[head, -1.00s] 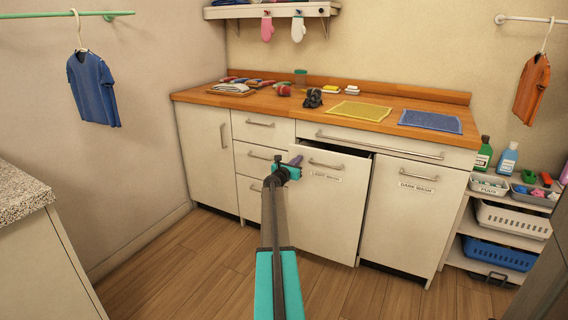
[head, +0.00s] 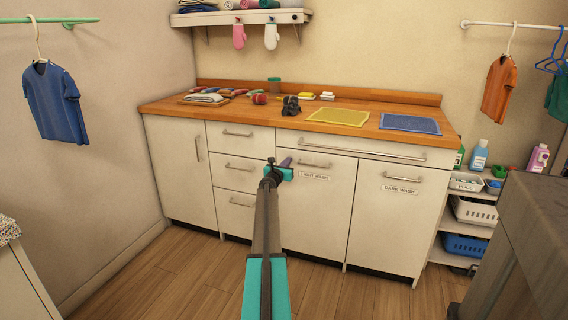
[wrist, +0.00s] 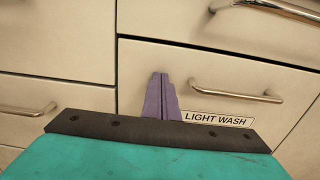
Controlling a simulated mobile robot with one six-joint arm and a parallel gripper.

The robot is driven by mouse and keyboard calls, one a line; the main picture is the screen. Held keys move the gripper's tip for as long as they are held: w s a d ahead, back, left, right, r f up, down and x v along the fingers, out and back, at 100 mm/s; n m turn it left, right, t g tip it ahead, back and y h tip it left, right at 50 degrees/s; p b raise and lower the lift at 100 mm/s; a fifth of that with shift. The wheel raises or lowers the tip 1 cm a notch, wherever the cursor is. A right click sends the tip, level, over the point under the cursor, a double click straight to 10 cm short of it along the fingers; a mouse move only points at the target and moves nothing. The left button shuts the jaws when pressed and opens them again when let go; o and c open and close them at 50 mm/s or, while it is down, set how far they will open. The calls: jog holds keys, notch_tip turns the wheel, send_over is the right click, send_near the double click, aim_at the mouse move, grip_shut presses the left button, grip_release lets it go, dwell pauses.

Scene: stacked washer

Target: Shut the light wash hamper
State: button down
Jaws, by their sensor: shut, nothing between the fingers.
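The light wash hamper (head: 318,215) is a cream front under the counter, with a bar handle and a "LIGHT WASH" label. In the head view its front looks flush with the dark wash front beside it, and no open gap shows above it. In the wrist view the hamper front (wrist: 215,75) fills the middle, with its handle right of my fingers. My gripper (head: 287,161) is in front of the hamper's upper left part. Its purple fingers (wrist: 161,78) are together and empty, pointing at the front. I cannot tell whether they touch it.
The dark wash front (head: 398,215) is to the right and a stack of drawers (head: 240,175) to the left. The wooden counter (head: 365,128) above holds cloths and small items. A dark grey surface (head: 530,250) stands at the near right. The wooden floor (head: 170,275) in front is clear.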

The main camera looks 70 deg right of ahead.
jog(key=shift+d+r, duration=0.5)
jog(key=shift+r, duration=0.05)
jog(key=shift+a, duration=0.1)
jog(key=a+f+p, duration=0.1)
jog(key=a, duration=1.3)
jog(key=shift+s+a, duration=0.4)
jog(key=shift+s, duration=0.05)
